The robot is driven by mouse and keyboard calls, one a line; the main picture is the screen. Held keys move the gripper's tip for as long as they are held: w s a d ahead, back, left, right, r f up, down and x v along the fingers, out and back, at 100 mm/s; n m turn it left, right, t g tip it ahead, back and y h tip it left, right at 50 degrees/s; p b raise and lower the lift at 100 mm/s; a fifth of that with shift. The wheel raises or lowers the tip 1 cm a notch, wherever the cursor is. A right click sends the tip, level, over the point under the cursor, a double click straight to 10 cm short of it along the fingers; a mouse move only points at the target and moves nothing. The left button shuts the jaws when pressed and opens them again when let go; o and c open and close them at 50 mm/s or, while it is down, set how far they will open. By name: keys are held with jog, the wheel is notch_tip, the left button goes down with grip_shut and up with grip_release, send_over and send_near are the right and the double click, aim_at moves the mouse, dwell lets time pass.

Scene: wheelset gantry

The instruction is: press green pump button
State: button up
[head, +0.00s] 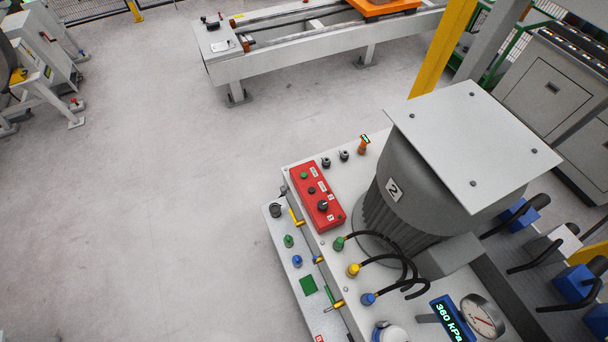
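A red control box (330,221) sits on the light grey pump unit, right of the picture's middle. A small green button (304,175) is at its far end. Below it are a dark button (311,190) and a black rotary knob (323,206). Small labels lie beside them, too small to read. The grey pump motor (392,200), marked 2 and topped by a flat plate, stands right of the box. My gripper is not in this view.
Hoses with green, yellow and blue fittings (353,270) run beside the box. A green knob (288,240) and a blue knob (297,261) stand on the lower ledge. A display (452,318) reads 360 kPa. The floor (170,190) at left is clear.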

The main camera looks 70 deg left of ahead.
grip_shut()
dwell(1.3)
